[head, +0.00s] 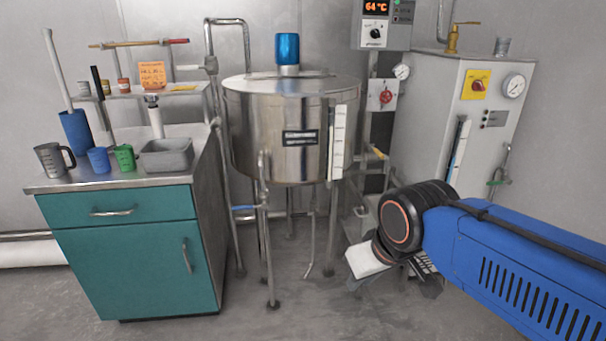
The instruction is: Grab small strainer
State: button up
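I cannot make out a small strainer anywhere in the head view. My blue arm reaches in from the right, and my gripper (395,270) is low in front of the tank, partly hidden behind the arm's dark joint. Its fingertips are too unclear to tell whether it is open or shut. A teal cabinet (130,245) with a metal worktop stands at the left, well away from my gripper. On the worktop are a grey bin (167,156), a metal jug (51,161), a blue cup (98,160) and a green cup (124,157).
A steel tank (270,120) on legs stands in the middle, with pipes around it. A grey boiler cabinet (440,110) with gauges stands at the right. A small shelf (180,90) holds jars and an orange note.

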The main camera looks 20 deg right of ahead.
aim_at(502, 44)
jog(key=z, duration=1.1)
